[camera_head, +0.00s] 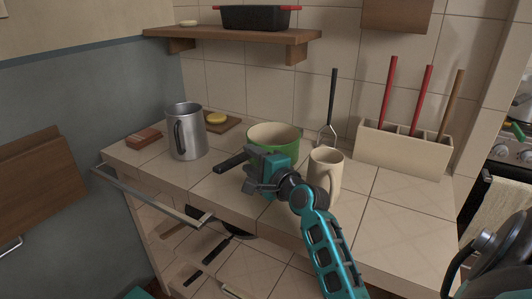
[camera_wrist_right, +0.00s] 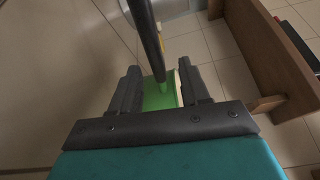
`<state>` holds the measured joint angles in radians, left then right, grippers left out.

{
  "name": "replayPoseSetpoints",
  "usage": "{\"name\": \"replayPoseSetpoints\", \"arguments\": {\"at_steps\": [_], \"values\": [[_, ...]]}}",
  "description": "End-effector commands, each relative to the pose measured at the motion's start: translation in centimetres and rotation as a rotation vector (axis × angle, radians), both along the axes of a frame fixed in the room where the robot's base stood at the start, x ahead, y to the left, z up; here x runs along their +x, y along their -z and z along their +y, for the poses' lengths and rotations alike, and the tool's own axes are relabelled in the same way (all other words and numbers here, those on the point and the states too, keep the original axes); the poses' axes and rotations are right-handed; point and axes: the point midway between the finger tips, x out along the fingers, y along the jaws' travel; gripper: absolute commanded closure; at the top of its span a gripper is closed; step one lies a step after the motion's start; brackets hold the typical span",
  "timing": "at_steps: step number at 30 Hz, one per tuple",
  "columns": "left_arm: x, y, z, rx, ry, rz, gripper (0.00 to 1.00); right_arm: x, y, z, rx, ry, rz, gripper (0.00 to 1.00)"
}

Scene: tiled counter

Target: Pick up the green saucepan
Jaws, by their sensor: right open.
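The green saucepan (camera_head: 288,149) stands upright on the tiled counter, cream inside, with its dark handle (camera_head: 230,163) pointing left and toward me. My right gripper (camera_head: 250,178) is at the near side of the pan, by the handle, and hides part of the pan's front. In the right wrist view the gripper (camera_wrist_right: 160,82) is open, and the dark handle (camera_wrist_right: 147,40) and the green pan side (camera_wrist_right: 157,98) show between its fingers. I cannot tell whether a finger touches the handle. My left gripper is not in view.
A metal pitcher (camera_head: 187,132) stands left of the pan. A utensil holder (camera_head: 403,150) is at the back right. An open drawer (camera_head: 150,194) juts out below the counter. Bare tiles lie at the right front.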

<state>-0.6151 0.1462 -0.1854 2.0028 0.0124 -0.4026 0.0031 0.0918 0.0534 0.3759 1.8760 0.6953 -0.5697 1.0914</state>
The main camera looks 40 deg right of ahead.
Motion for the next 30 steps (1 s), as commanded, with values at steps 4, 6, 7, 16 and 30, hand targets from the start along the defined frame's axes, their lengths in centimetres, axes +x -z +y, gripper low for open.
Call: {"name": "replayPoseSetpoints", "arguments": {"at_steps": [4, 6, 7, 16, 30], "values": [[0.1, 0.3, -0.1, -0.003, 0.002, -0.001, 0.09, 2.0, 0.3, -0.1, 0.0, -0.001, -0.003, 0.54], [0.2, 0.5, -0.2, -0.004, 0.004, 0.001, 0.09, 3.1, 0.4, -0.1, 0.0, -0.001, -0.003, 0.54], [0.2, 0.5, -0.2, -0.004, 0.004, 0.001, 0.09, 3.5, 0.4, -0.1, 0.0, -0.001, -0.003, 0.54], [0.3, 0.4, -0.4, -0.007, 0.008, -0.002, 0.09, 4.9, 0.5, -0.2, -0.001, 0.0, 0.0, 0.54], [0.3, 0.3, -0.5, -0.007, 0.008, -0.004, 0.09, 4.9, 0.4, -0.2, 0.0, 0.0, 0.0, 0.89]]}}
